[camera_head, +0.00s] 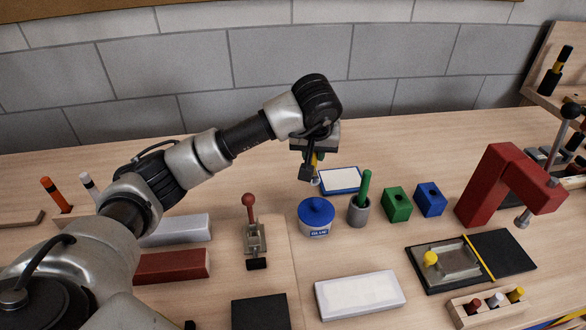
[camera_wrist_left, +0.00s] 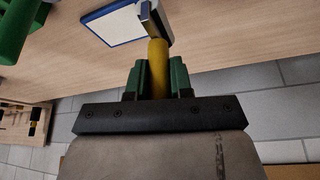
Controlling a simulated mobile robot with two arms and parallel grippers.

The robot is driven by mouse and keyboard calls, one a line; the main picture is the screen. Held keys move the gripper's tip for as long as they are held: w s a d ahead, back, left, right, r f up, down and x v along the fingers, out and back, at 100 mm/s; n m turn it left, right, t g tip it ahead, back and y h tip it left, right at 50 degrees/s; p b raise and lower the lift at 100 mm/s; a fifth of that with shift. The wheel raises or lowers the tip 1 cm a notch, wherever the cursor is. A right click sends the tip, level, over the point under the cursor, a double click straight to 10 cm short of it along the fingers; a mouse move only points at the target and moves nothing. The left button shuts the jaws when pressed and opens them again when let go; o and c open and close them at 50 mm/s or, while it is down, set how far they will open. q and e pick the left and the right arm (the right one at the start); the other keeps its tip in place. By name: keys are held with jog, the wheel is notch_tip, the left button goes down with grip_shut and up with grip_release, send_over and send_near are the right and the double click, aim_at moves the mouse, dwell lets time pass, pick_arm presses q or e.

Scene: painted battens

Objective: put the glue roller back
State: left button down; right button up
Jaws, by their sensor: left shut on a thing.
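My left gripper (camera_head: 309,166) is shut on the glue roller (camera_head: 315,160), whose yellow handle hangs down between the fingers. In the left wrist view, the gripper's green fingers (camera_wrist_left: 160,82) close on the yellow handle of the roller (camera_wrist_left: 158,55), and its metal end points away from the gripper. A white tray with a blue rim (camera_head: 340,191) lies just right of the roller's lower end; it also shows in the left wrist view (camera_wrist_left: 118,39). I cannot tell whether roller and tray touch. A glue pot with a blue lid (camera_head: 316,211) stands in front. My right gripper is not in view.
A grey cup with a green-handled tool (camera_head: 359,213), a green block (camera_head: 397,205) and a blue block (camera_head: 431,199) stand right of the pot. A red clamp-like frame (camera_head: 490,185) stands farther right. A red-knobbed toggle clamp (camera_head: 254,235) stands left. The table behind the tray is clear.

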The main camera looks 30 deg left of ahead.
pick_arm(q)
jog(key=a+f, duration=0.2)
jog(key=w+a+f+p, duration=0.1)
jog(key=a+f, duration=0.1)
jog(key=f, duration=0.1)
jog(key=w+a+f, duration=0.1)
jog(key=a+f, duration=0.1)
jog(key=shift+w+a+f+p, duration=0.1)
jog(key=shift+w+f+p, duration=0.1)
jog(key=shift+p, duration=0.2)
jog(key=shift+f, duration=0.35)
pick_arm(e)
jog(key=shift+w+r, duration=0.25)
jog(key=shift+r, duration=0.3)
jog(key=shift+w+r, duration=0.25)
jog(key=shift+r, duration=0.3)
pick_arm(q)
jog(key=shift+f, duration=0.1)
jog(key=c, duration=1)
grip_release()
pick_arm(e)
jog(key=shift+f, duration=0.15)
